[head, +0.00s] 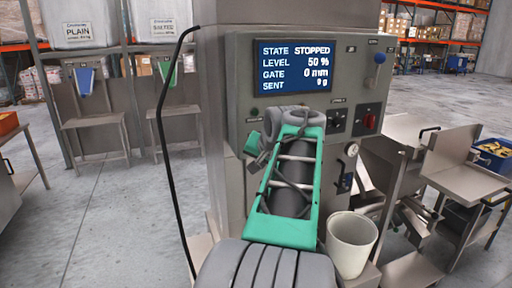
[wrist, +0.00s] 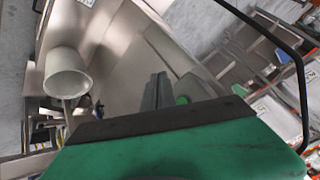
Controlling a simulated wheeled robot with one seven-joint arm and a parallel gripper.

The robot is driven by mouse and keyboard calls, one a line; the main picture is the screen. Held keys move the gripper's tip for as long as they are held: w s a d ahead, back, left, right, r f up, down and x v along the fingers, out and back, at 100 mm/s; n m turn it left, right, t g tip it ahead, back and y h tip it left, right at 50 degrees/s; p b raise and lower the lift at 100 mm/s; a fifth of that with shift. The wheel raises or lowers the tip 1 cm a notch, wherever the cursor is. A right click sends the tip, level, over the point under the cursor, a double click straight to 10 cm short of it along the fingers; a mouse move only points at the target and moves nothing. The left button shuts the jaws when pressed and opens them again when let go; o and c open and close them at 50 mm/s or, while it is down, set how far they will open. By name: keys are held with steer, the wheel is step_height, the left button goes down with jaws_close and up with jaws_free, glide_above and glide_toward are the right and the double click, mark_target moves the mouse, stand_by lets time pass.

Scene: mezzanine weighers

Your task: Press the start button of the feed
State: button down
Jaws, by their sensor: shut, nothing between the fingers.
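The feed's grey control panel (head: 238,95) faces me in the head view. Its screen (head: 294,67) reads STATE STOPPED, LEVEL 50 %, GATE 0 mm. In the wrist view a round green shape (wrist: 183,100), likely the same button, lies just right of my gripper (wrist: 158,78). The fingers are together and empty, pointing toward the panel. I cannot tell whether they touch it.
A red switch (head: 369,121) and a black knob (head: 336,121) sit right of my arm, with a blue-knobbed lever (head: 379,58) above. A white bucket (head: 351,243) stands lower right. A black cable or bar (head: 165,130) curves down at left. Open floor lies left.

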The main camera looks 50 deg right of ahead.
steer(key=shift+m+h, duration=0.4)
steer(key=shift+m, duration=0.1)
steer(key=s+d, duration=0.1)
steer(key=s+d+r, duration=0.1)
steer(key=d, duration=0.1)
steer(key=shift+s+d+r, duration=0.1)
steer(key=shift+s, duration=0.05)
steer(key=w+d+p, duration=0.3)
steer(key=w+d, duration=0.1)
steer(key=w, duration=0.3)
steer(key=shift+w+d, duration=0.25)
steer(key=shift+w, duration=0.1)
steer(key=shift+p, duration=0.35)
stand_by(1.0)
steer(key=shift+w+d, duration=0.2)
steer(key=shift+w, duration=0.15)
